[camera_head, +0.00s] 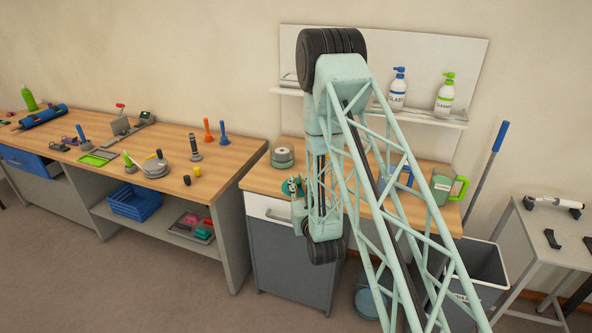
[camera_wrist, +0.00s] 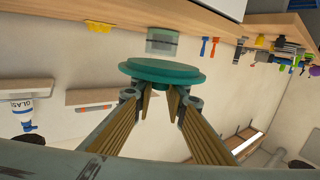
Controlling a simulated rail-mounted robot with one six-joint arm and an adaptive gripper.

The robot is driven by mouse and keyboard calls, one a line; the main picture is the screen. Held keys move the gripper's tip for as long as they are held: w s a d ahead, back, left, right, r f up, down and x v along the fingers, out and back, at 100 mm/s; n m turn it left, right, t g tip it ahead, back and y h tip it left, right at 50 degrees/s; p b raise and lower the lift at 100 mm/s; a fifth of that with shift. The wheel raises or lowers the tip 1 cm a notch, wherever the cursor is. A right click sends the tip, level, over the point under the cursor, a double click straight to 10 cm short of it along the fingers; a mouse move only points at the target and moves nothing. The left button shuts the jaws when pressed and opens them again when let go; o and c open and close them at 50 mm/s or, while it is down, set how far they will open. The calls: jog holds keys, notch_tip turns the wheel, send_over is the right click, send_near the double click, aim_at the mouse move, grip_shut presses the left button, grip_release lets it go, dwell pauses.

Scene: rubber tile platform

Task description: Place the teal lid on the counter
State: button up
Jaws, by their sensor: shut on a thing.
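The teal lid (camera_wrist: 162,72) is a round stepped disc in the wrist view. My gripper (camera_wrist: 160,97) is shut on it, with a fingertip on each side of its near face. In the head view, my gripper (camera_head: 297,186) is at the left front part of the small wooden counter (camera_head: 262,179), partly hidden by my arm. A teal edge of the lid (camera_head: 288,188) shows there beside the fingers. I cannot tell whether the lid touches the counter.
A round grey-green container (camera_head: 282,157) stands on the counter behind my gripper. A green-handled mug (camera_head: 441,187) stands at the right. Bottles (camera_head: 397,90) stand on the shelf above. A long workbench (camera_head: 225,163) with several tools is at the left.

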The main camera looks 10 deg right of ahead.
aim_at(298, 186)
jog(key=shift+s+f+p, duration=0.2)
jog(key=shift+s+p, duration=0.85)
jog(key=shift+p, duration=0.1)
jog(key=shift+s+f+p, duration=0.15)
jog(key=shift+s+p, duration=0.9)
jog(key=shift+p, duration=0.05)
